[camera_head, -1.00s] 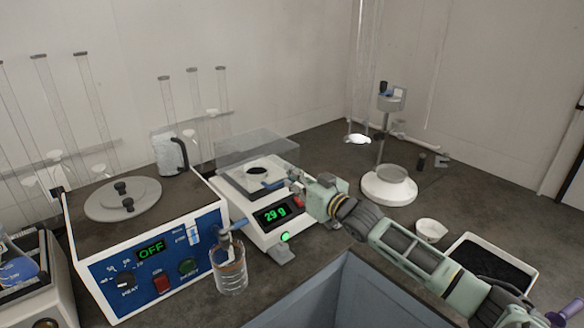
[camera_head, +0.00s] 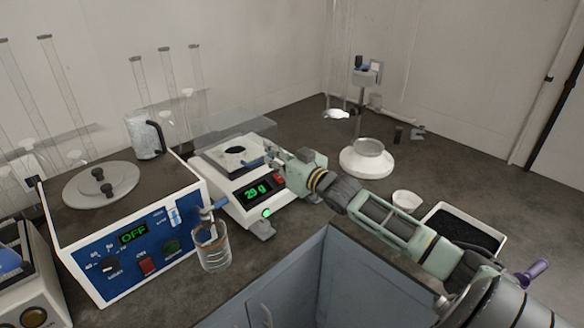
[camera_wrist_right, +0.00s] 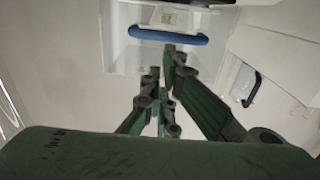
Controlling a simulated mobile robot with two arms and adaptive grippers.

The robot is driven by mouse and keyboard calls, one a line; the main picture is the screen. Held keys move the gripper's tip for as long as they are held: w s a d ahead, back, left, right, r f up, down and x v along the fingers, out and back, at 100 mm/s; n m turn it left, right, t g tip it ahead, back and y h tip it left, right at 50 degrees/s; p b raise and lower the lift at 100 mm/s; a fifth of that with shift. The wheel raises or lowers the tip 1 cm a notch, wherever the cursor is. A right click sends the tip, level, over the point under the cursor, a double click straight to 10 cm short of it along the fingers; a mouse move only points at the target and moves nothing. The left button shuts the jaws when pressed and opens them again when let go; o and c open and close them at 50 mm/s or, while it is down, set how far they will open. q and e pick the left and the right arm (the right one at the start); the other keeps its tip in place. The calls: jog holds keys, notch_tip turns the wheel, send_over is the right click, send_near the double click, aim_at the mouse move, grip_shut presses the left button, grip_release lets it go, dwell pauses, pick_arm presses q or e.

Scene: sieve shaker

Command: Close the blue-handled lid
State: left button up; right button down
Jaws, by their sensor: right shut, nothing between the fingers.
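The balance (camera_head: 222,196) has a clear lid (camera_head: 236,122) at its rear, which looks raised in the head view; its exact angle is hard to tell. In the right wrist view, the lid's blue handle (camera_wrist_right: 168,35) runs across the clear panel, ahead of my fingertips. My right gripper (camera_head: 270,159) is at the right side of the weighing pan, in front of the lid. In the wrist view the fingers of my right gripper (camera_wrist_right: 163,80) are shut and empty, with the handle beyond them. Contact with the lid cannot be told. My left gripper is not in view.
A glass beaker (camera_head: 212,248) stands in front.

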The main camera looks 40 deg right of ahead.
pick_arm(q)
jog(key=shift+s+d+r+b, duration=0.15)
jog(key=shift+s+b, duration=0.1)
jog(key=shift+b, duration=0.2)
pick_arm(e)
jog(key=s+f, duration=0.2)
jog(key=s, duration=0.7)
jog(key=shift+d+f, duration=0.4)
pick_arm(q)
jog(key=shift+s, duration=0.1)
pick_arm(e)
jog(key=shift+s, duration=0.15)
